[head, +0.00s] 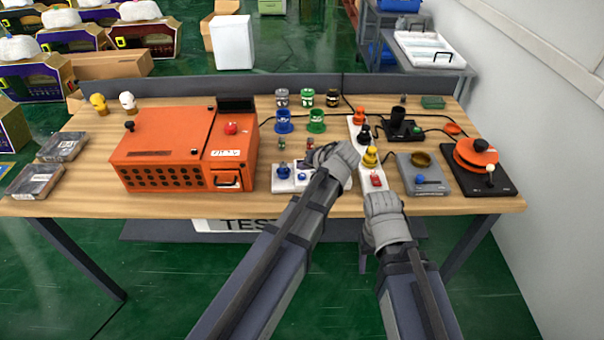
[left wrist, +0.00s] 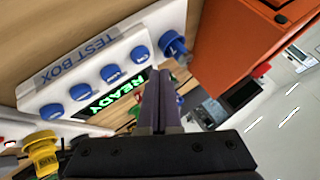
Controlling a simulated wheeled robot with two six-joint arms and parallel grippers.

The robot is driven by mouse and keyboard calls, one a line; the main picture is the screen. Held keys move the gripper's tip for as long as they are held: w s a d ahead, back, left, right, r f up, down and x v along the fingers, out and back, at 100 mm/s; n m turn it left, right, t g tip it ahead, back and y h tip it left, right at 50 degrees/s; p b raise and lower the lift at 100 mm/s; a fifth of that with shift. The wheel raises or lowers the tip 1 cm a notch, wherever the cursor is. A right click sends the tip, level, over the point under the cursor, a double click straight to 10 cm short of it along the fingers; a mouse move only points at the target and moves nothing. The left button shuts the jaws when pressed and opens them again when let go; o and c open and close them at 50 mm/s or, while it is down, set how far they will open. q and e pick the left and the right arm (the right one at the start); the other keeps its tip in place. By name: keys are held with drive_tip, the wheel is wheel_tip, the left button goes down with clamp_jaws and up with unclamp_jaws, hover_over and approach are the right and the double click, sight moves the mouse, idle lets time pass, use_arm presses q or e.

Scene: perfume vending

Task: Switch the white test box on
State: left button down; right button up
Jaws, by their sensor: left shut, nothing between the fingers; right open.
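The white test box (head: 283,184) lies at the front of the table, right of the orange machine, partly hidden by my left arm. In the left wrist view the test box (left wrist: 185,15) shows a TEST BOX label, a row of blue knobs (left wrist: 112,74) and a lit green READY display (left wrist: 118,97). A larger blue knob (left wrist: 173,45) sits at its end. My left gripper (left wrist: 156,78) is shut and empty, its tips close to the display's edge and the end knob; contact cannot be told. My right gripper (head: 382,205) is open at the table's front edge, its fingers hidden.
The orange machine (head: 160,145) stands left of the test box. A white strip with a red button (head: 376,180) and yellow part (head: 370,157) lies to its right. A grey scale-like box (head: 424,178) and black-based orange device (head: 477,155) stand further right.

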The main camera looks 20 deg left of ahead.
sight(304, 179)
use_arm(q)
wheel_tip(304, 179, up, 4)
drive_tip(key=p, duration=0.3)
drive_tip(key=shift+r+p, duration=0.15)
drive_tip(key=shift+p, duration=0.15)
idle(0.4)
drive_tip(key=s+d+f+m+g+h, duration=0.2)
drive_tip(key=s+d, duration=0.4)
drive_tip(key=s, duration=0.5)
drive_tip(key=s+d+f+m+g+h, duration=0.3)
drive_tip(key=s+d, duration=0.3)
drive_tip(key=s, duration=0.6)
drive_tip(key=shift+d+f+g+h, duration=0.25)
drive_tip(key=shift+f+g+h, duration=0.2)
drive_tip(key=shift+f, duration=0.4)
